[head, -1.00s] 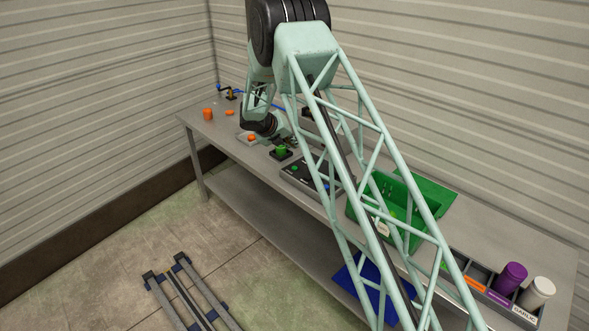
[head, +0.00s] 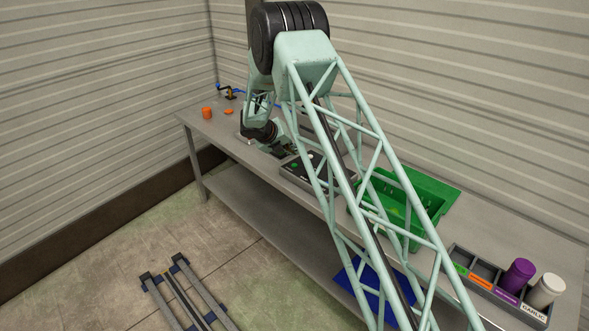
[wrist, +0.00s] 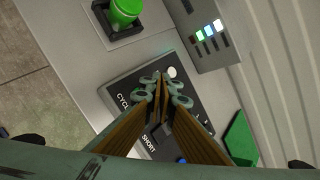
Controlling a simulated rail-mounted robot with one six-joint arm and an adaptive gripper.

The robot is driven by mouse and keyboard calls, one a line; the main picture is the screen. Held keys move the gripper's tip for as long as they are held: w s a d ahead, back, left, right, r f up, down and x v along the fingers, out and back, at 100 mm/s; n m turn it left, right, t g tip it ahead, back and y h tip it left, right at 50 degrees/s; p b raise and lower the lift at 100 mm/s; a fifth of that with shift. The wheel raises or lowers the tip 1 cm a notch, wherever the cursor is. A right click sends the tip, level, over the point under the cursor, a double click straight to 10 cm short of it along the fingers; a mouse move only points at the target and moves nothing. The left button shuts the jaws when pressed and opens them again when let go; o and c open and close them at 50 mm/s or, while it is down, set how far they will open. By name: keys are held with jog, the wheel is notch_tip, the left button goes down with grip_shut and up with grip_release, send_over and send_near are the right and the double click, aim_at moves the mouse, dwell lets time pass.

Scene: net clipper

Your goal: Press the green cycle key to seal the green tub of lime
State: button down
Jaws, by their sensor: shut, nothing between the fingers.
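A dark key panel (wrist: 190,110) lies under my gripper (wrist: 161,84) in the wrist view, with the words CYCLE and SHORT on it. My gripper is shut and empty, its tips over the panel near a white round key (wrist: 172,72). I cannot tell whether the tips touch the panel. The green tub (wrist: 126,10) stands in a black holder on a pale plate beside the panel.
A grey box with coloured lights (wrist: 208,32) stands beside the panel. A green crate (head: 419,233) and a divided tray with a purple jar (head: 518,275) and a white jar (head: 546,290) are farther right.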

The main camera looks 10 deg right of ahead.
aim_at(293, 165)
jog(key=shift+f+b, duration=0.8)
jog(key=shift+f, duration=1)
